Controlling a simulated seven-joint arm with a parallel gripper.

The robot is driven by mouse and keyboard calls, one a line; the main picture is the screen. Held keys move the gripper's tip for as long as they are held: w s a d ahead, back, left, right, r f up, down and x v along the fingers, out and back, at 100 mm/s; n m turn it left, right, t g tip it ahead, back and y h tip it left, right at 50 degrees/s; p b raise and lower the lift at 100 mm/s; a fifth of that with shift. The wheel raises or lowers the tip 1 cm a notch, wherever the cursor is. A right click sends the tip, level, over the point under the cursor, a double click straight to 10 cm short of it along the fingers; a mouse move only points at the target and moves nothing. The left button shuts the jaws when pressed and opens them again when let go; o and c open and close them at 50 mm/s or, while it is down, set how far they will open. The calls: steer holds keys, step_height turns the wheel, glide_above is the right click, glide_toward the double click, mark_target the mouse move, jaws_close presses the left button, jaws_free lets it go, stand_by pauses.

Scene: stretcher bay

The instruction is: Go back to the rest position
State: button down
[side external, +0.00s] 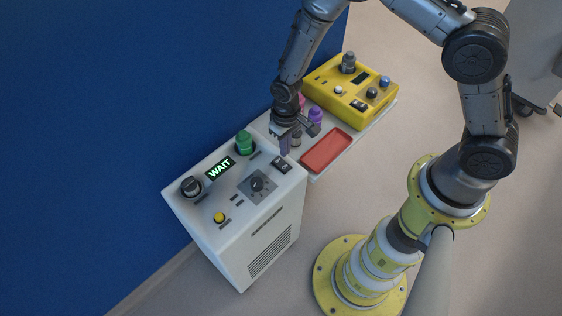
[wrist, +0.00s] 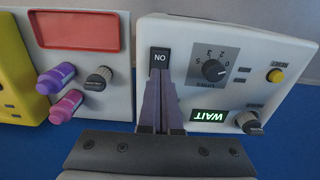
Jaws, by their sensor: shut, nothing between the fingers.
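My gripper (side external: 287,143) is shut and empty, above the edge of the white control box (side external: 220,240). In the wrist view my gripper's fingers (wrist: 167,92) meet and point at the rocker switch (wrist: 158,61) marked ON. The switch also shows in the side external view (side external: 281,165), just beside the fingertips. Whether the fingers touch the switch, I cannot tell. The box's display reads WAIT (side external: 220,167) in green.
The box top also carries a green knob (side external: 244,142), a black dial (side external: 257,184) and a yellow button (side external: 219,217). A shelf with a red tray (side external: 326,150), purple bottle (side external: 315,115) and yellow device (side external: 326,77) adjoins it. A blue wall (side external: 130,90) stands behind.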

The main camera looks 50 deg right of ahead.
steer(key=shift+r, duration=0.45)
